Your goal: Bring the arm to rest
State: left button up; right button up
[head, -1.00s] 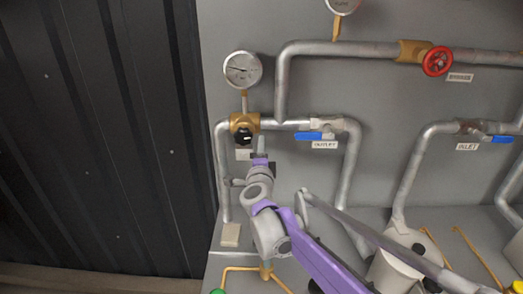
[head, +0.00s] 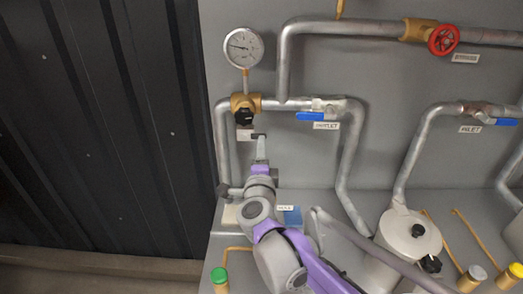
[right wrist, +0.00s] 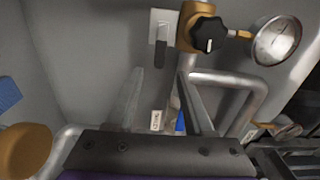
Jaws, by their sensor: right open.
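My right arm (head: 262,225), grey with purple parts, reaches up from the bottom of the head view. Its gripper (head: 261,148) is in front of the panel, just below the brass valve with a black knob (head: 244,116). In the right wrist view the two fingers (right wrist: 163,103) are apart, with nothing held between them. The black knob (right wrist: 208,36) and a white plate with a dark lever (right wrist: 160,40) lie beyond the fingertips. I cannot tell for sure whether a fingertip touches the plate, but a gap shows in the wrist view. My left gripper is not in view.
A round gauge (head: 243,47) stands above the valve. Pipes with a blue outlet handle (head: 311,116) and a red wheel (head: 442,40) run right. A pale canister (head: 410,232) and a green-capped post (head: 219,279) stand below. The dark ribbed wall (head: 100,130) is left.

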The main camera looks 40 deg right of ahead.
jog(key=a+f+n+t+y, duration=0.25)
jog(key=a+n+y, duration=0.45)
jog(key=a+n, duration=0.35)
jog(key=s+a+f+n+g+y+p, duration=0.2)
jog(key=s+a+f+n+g+y, duration=0.15)
jog(key=a+f+n+y, duration=0.5)
jog(key=s+a+f+n+g+h, duration=0.1)
jog(key=s+f+n+g+h, duration=0.3)
jog(key=s+f, duration=0.8)
jog(key=s+n+g, duration=0.2)
jog(key=s+g, duration=0.1)
jog(key=shift+s+n, duration=0.35)
jog(key=shift+n, duration=0.05)
jog(key=shift+r, duration=0.1)
